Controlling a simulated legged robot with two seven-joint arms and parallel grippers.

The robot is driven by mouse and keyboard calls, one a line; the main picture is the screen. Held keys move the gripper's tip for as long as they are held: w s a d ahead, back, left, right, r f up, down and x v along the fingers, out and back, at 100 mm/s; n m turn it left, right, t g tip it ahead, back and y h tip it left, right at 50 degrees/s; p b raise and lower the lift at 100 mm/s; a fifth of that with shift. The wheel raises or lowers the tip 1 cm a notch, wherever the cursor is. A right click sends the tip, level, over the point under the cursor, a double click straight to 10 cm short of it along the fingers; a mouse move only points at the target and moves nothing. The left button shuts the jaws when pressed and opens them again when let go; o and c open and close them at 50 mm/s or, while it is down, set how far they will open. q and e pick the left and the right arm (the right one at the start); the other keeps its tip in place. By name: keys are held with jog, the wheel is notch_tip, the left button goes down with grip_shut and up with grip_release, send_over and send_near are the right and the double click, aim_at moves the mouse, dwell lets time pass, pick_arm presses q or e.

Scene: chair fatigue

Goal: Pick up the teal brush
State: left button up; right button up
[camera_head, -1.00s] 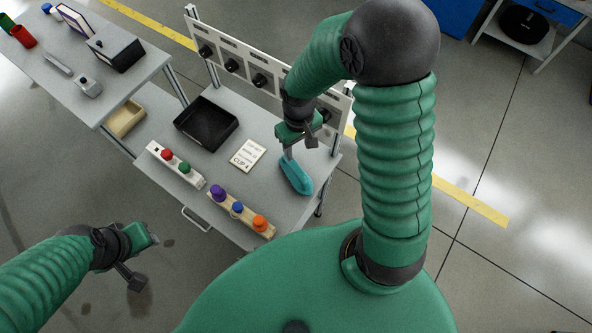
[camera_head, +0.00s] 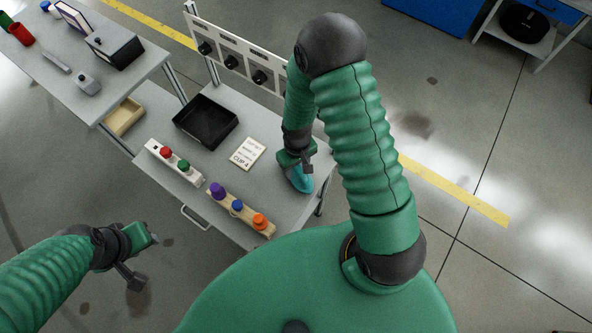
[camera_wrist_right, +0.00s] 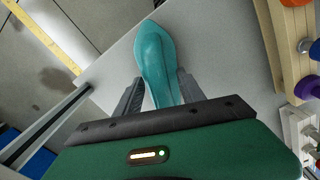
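The teal brush (camera_head: 301,182) lies on the grey table near its right edge, partly hidden by my right gripper (camera_head: 296,166). In the right wrist view the brush (camera_wrist_right: 155,52) points away from the gripper, its near end between the two dark fingers (camera_wrist_right: 160,85). The fingers stand apart, one on each side of the brush, with what look like narrow gaps. My left gripper (camera_head: 146,260) is open and empty, over the floor left of the table.
A black tray (camera_head: 206,121) and a white card (camera_head: 247,154) lie left of the brush. Blocks with coloured knobs (camera_head: 241,210) stand along the front edge. A panel with black knobs (camera_head: 232,56) rises at the back. The table's right edge is close to the brush.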

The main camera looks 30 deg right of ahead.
grip_shut()
jog(key=shift+r, duration=0.1)
jog(key=shift+r, duration=0.6)
notch_tip(320, 180, up, 2)
jog(key=shift+s+a+r, duration=0.1)
jog(key=shift+s+r, duration=0.05)
jog(key=shift+r, duration=0.05)
jog(key=s+a+r+p, duration=0.1)
jog(key=s+a+p, duration=0.6)
jog(key=s, duration=0.6)
jog(key=shift+s+a+r+p, duration=0.15)
jog(key=shift+s+a+p, duration=0.15)
jog(key=shift+a, duration=0.3)
